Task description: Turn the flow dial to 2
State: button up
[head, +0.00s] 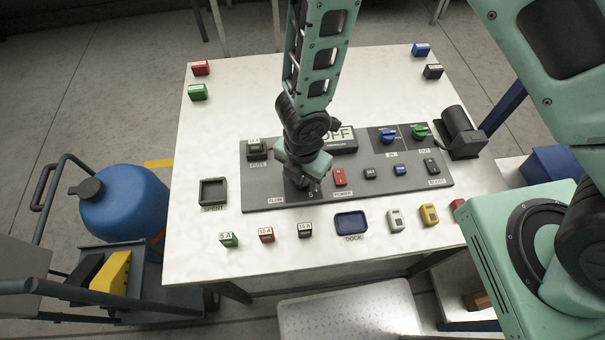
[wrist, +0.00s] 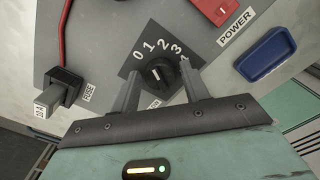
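The flow dial (wrist: 157,76) is a round black knob on a dark plate in the wrist view. White numerals 0, 1, 2 and 3 curve around its far side; any higher ones are covered by the right finger. My gripper (wrist: 160,74) is open, with one finger on each side of the knob. I cannot tell whether the fingers touch it, nor which number its small light mark points to. In the head view my gripper (head: 301,183) stands over the left part of the grey control panel (head: 340,195) and hides the dial.
A red power switch (head: 339,177) lies right of my gripper. A fuse holder (head: 257,149) stands to the left. Blue and green knobs (head: 388,136) sit at the panel's back right. Loose fuses (head: 266,235) and a blue dock tray (head: 351,222) line the front.

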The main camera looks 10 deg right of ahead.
jog(key=c, duration=0.6)
jog(key=shift+f+m+b, duration=0.1)
jog(key=shift+m+b, duration=0.8)
jog(key=shift+m, duration=0.4)
jog(key=shift+m+b, duration=0.8)
jog(key=shift+m, duration=0.7)
jog(key=o, duration=1)
